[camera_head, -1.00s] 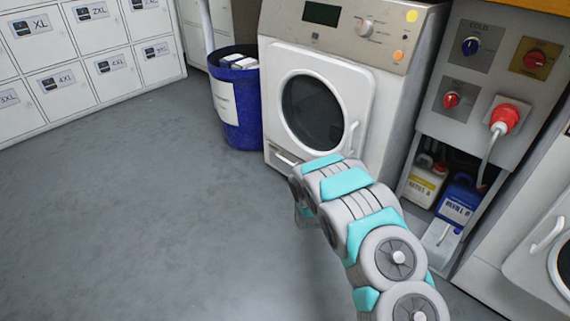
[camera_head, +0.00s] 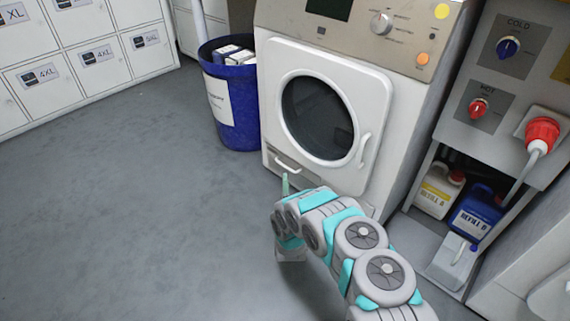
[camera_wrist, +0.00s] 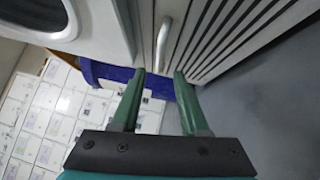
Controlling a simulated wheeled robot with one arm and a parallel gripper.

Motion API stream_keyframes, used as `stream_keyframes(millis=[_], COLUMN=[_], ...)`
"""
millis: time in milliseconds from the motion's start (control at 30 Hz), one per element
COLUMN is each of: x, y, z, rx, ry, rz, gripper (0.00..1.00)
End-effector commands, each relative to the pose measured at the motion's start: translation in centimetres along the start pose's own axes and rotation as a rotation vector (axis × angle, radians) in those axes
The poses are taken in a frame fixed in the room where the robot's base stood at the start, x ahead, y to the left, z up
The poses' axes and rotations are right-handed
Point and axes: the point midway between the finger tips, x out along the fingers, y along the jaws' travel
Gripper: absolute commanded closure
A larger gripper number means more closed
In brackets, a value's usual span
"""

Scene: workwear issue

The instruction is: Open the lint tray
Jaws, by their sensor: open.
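The lint tray (camera_head: 281,156) is a low, pale front at the bottom left of the white dryer, below its round door. It looks shut, flush with the dryer front. Its light bar handle (camera_head: 288,166) also shows in the wrist view (camera_wrist: 163,42), beside a dark-slotted grille. My gripper (camera_head: 285,184) is low in front of the tray, and one green finger shows there. In the wrist view my gripper (camera_wrist: 159,74) is open and empty. The handle lies ahead of the gap between the fingertips, apart from them.
The dryer's round door (camera_head: 320,118) is shut above the tray. A blue bin (camera_head: 236,110) with boxes stands left of the dryer. Refill jugs (camera_head: 470,212) sit in a niche at right. White lockers (camera_head: 100,60) line the back left. The grey floor at left is clear.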

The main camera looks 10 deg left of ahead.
Motion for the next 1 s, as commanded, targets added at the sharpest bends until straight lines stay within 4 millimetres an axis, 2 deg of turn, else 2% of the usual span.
stream_keyframes(millis=[300, 500, 900, 1000], x=[4.5, 6.3, 6.9, 6.9], y=[-0.1, -0.1, -0.1, -0.1], z=[0.2, 0.1, 0.1, 0.1], rx=[0.000, 0.001, -0.002, -0.001], ry=[-0.002, -0.001, 0.001, 0.001], rz=[0.000, 0.000, -0.003, -0.003], gripper=[0.56, 0.56, 0.56, 0.66])
